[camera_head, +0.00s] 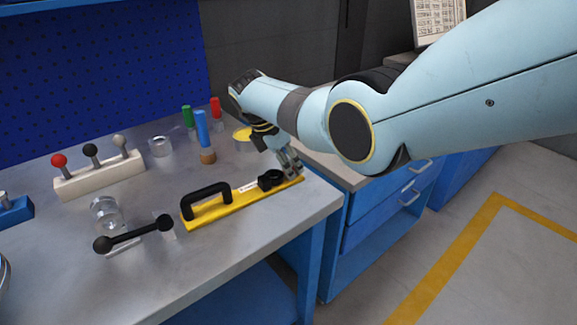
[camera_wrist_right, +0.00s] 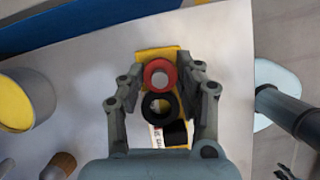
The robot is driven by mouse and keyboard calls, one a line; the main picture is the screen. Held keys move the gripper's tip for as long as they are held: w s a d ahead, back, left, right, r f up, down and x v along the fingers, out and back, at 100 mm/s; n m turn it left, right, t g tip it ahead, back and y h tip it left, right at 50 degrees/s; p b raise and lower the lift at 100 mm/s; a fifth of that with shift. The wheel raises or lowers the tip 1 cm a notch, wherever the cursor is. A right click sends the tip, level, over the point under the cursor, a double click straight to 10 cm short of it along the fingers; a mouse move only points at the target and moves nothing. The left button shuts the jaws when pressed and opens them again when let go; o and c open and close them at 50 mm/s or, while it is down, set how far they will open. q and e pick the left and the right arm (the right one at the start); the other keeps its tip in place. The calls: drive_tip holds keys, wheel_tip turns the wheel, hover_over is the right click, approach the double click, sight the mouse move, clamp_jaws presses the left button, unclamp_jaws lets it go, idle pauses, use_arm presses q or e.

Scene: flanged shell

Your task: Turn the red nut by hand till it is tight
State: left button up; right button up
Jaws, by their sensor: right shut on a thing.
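The red nut (camera_wrist_right: 159,74) is a ring near the end of the yellow bar (camera_head: 222,208), seen from above in the right wrist view. My right gripper (camera_wrist_right: 164,76) has a finger on each side of it and is shut on it. In the head view the right gripper (camera_head: 290,163) is down at the bar's right end and hides the nut. A black ring (camera_wrist_right: 159,107) sits on the bar beside the nut. A black handle (camera_head: 205,194) stands at the bar's other end. My left gripper is not in view.
A black dumbbell-shaped lever (camera_head: 134,235), a clear cylinder (camera_head: 106,215) and a white block with knobbed levers (camera_head: 98,177) are to the left. Behind the bar are a blue-handled tool (camera_head: 202,130), green and red handles, and a yellow-topped can (camera_head: 243,134). The bench's right edge is close.

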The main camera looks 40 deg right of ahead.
drive_tip(key=shift+w+m+g+b, duration=0.1)
drive_tip(key=shift+m+g+b, duration=0.2)
drive_tip(key=shift+m, duration=0.3)
drive_tip(key=shift+r, duration=0.1)
drive_tip(key=o, duration=1.1)
drive_tip(key=shift+o, duration=0.2)
drive_tip(key=v, duration=1.2)
drive_tip(key=shift+d, duration=0.15)
